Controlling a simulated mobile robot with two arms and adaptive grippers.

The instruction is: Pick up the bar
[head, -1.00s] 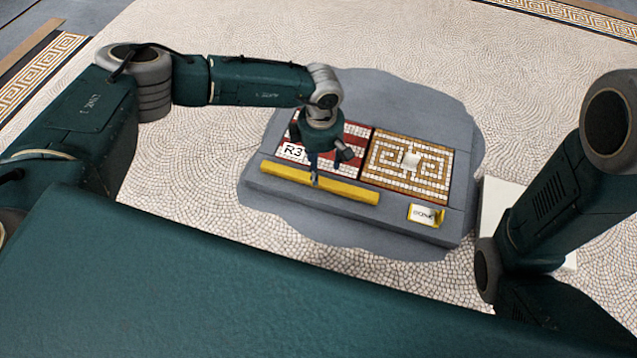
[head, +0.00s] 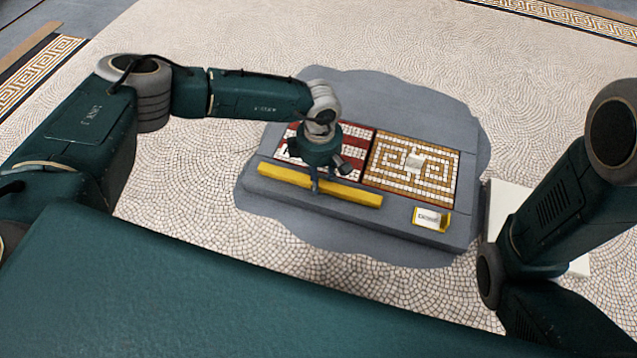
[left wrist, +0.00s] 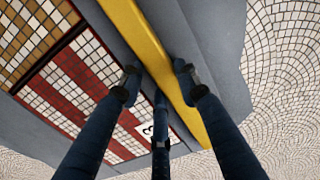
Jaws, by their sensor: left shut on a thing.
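The yellow bar (head: 345,193) lies along the near edge of a grey slab, in front of the mosaic panels. My left gripper (head: 314,186) points down at the bar's middle, its fingers shut on the bar. In the left wrist view the bar (left wrist: 150,45) runs between the fingers of my gripper (left wrist: 158,78), with fingers on both sides of it. The bar appears to rest on the slab still; I cannot tell any gap under it. My right arm shows at the right, but its gripper is out of view.
A red-and-white panel (head: 356,148) lies partly hidden behind my left gripper. A yellow-edged label (head: 432,218) and a pale slab (head: 496,200) are at the right.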

